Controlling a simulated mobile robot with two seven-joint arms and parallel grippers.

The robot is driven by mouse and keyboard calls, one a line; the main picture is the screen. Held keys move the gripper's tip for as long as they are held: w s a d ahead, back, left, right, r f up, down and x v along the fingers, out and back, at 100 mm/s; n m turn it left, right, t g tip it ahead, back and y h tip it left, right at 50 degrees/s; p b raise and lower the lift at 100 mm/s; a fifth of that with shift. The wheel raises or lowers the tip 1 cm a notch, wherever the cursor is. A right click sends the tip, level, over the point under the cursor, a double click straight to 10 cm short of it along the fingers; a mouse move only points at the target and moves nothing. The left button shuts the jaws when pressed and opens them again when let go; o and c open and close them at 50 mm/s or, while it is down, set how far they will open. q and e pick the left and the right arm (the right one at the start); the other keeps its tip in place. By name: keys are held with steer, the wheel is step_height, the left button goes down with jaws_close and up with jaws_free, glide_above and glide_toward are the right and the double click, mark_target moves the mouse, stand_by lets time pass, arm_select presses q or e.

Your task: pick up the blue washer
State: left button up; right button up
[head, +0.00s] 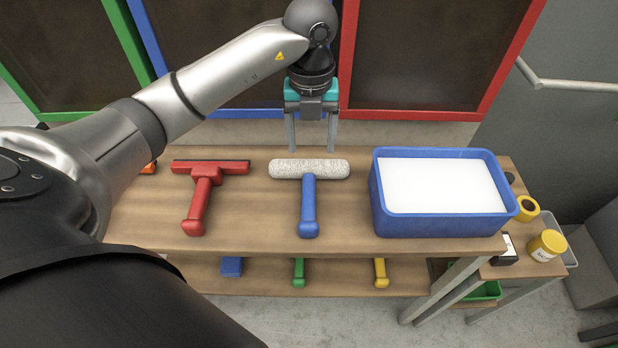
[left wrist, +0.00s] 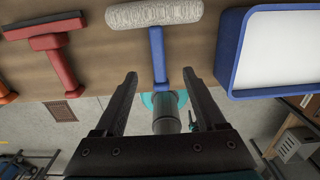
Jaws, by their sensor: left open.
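The blue washer (head: 308,200) lies on the wooden table, with a blue handle toward me and a white fluffy roller head (head: 285,169) across its far end. It also shows in the left wrist view (left wrist: 158,55), where its handle runs down between the fingers. My left gripper (head: 311,148) is open and empty, pointing down above the far side of the washer's head. In the left wrist view its two dark fingers (left wrist: 160,78) stand apart on either side of the handle, not visibly touching it. My right gripper is not in view.
A red squeegee (head: 203,192) lies left of the washer. A blue tub (head: 440,226) with white contents stands close on its right. A lower shelf (head: 330,278) holds more handled tools. Yellow items (head: 547,245) stand on a side table. Framed panels rise behind.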

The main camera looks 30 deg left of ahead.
arm_select(q)
steer(key=b, duration=0.2)
glide_toward(309, 190)
steer(key=f, duration=0.5)
steer(key=shift+w+f, duration=0.15)
steer(key=shift+w, duration=0.1)
steer(key=f, duration=0.5)
steer(key=shift+s+f+b, duration=0.1)
steer(key=shift+s+b, duration=0.2)
steer(key=shift+b, duration=0.1)
jaws_close()
